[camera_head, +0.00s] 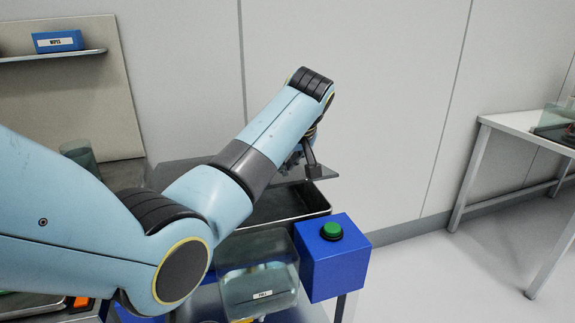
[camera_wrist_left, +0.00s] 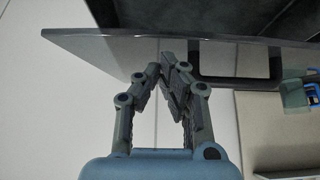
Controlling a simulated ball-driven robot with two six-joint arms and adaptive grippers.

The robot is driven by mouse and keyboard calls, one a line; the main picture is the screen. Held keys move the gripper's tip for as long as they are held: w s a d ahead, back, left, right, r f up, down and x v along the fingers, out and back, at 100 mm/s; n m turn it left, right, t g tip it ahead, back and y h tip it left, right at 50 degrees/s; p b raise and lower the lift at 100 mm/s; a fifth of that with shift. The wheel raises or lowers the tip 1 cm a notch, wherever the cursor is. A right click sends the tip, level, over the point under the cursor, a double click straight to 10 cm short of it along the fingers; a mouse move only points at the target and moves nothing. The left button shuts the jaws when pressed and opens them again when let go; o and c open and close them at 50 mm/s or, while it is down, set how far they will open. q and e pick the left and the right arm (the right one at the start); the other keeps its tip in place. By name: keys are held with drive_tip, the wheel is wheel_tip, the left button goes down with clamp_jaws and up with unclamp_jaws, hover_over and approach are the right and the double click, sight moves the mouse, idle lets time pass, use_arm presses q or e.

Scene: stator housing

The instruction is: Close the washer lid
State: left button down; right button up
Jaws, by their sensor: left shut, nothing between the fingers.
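The washer is a dark open basin (camera_head: 318,200) with a metal rim, partly hidden behind my left arm. Its lid, a thin grey see-through panel (camera_head: 180,172), stands raised above the basin with a gap beneath it. My arm hides the lid's middle. My left gripper (camera_head: 312,168) is at the lid's right end, fingers pointing down and shut with nothing between them. In the left wrist view the closed fingertips (camera_wrist_left: 172,76) overlap the edge of the lid (camera_wrist_left: 105,48); I cannot tell whether they touch it. My right gripper is not in view.
A blue box with a green button (camera_head: 332,231) sits at the front right of the washer. A clear labelled container (camera_head: 258,282) is beside it. A shelf (camera_head: 50,56) holds a blue wipes box (camera_head: 58,42). A white table (camera_head: 510,122) stands at right, with clear floor between.

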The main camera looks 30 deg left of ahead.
use_arm(q)
drive_tip(key=shift+f, duration=0.5)
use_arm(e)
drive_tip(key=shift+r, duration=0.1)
use_arm(q)
drive_tip(key=shift+s+d+f, duration=0.1)
